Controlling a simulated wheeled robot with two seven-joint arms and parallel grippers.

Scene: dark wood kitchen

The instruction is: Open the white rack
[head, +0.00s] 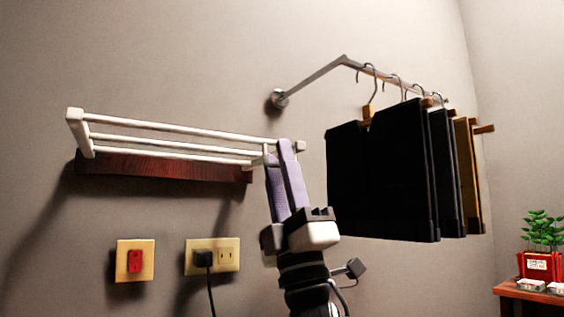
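The white rack (175,132) is a wall-mounted frame of several white rails on a dark wood backing board (165,166), at the left of the head view. It stands out from the wall. My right gripper (284,150) is raised at the rack's right end, its two purple fingers pointing up. The fingertips overlap the rail ends there; I cannot tell whether they touch or grip a rail. The fingers appear close together, and the space between them is hard to see. My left gripper is not in view.
A metal wall bar (320,75) carries hangers with dark and mustard garments (380,170) just right of my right gripper. A red switch (135,261) and a socket with a plugged black cord (213,256) are below. A potted plant (542,235) stands at lower right.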

